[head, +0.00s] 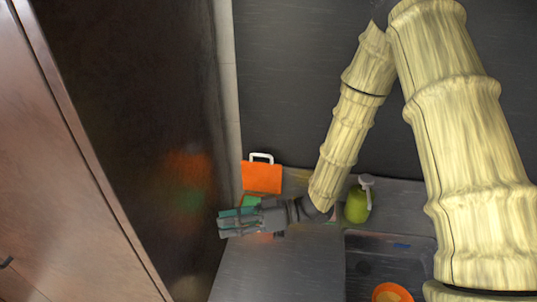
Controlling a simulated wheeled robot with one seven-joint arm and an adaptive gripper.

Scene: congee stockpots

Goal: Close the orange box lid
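The orange box lid (262,178) stands raised at the back of the counter, by the wall, with a white handle (262,157) at its top. A green patch (250,201) shows just below it; I cannot tell if it is inside the box. My gripper (226,223) points left in front of the lid, a little lower in the picture, and hides most of the box body. A small orange part shows under the gripper. I cannot tell whether the gripper touches the box or how wide its dark fingers are apart. Nothing is seen held.
A green pump bottle (357,205) stands right of my gripper. A dark sink (365,265) with an orange bowl (392,293) is at the lower right. A tall dark glossy panel (140,130) rises close on the left. The grey counter (275,270) in front is clear.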

